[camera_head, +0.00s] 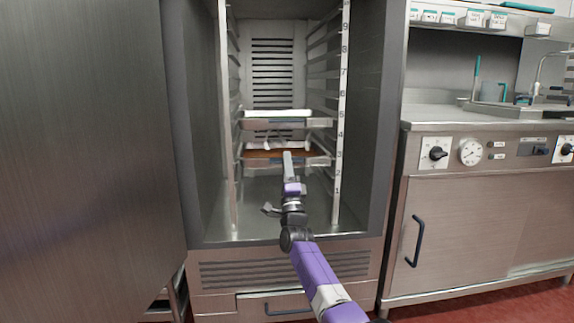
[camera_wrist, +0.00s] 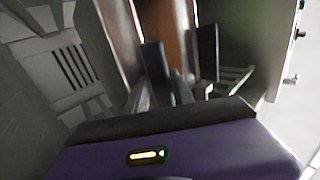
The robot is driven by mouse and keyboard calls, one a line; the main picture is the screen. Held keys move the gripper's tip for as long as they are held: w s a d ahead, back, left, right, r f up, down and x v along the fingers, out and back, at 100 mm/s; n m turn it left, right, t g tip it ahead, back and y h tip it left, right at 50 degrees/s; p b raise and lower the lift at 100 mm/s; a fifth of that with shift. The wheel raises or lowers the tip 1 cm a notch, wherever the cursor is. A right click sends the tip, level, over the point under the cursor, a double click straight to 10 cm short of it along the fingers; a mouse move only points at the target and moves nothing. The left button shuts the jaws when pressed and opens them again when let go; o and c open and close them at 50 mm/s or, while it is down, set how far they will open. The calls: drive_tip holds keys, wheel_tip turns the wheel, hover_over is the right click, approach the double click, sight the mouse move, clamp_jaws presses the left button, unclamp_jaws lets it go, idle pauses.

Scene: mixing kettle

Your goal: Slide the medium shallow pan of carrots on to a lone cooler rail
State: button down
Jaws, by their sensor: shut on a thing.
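A shallow metal pan with an orange-brown filling (camera_head: 258,154), which fits carrots, sits inside the open cooler at about rail number 3. My gripper (camera_head: 287,157) reaches in from the front and is shut on this pan near the middle of its front side. In the wrist view, the fingers (camera_wrist: 178,62) stand on either side of the pan's edge, and the orange-brown filling (camera_wrist: 174,30) shows beyond them. The exact grip is partly hidden by my own gripper. I cannot tell how fully the pan rests on the rails.
A second shallow pan with pale contents (camera_head: 278,122) sits above, near number 5. The numbered rail post (camera_head: 341,110) runs up the right side. The upper rails and the space below the lower pan look empty. The cooler door (camera_head: 85,150) stands open at left; a counter (camera_head: 480,132) is right.

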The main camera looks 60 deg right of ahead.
drive_tip(key=shift+d+r, duration=0.1)
idle(0.6)
drive_tip(key=c, duration=1)
unclamp_jaws()
drive_tip(key=shift+c, duration=0.2)
drive_tip(key=shift+o, duration=1.1)
drive_tip(key=shift+w+f, duration=0.1)
drive_tip(key=shift+f, duration=0.25)
drive_tip(key=shift+o, duration=1.3)
drive_tip(key=p+v, duration=0.1)
drive_tip(key=v, duration=0.5)
drive_tip(key=shift+s+a+f, duration=0.15)
drive_tip(key=shift+s+a, duration=0.15)
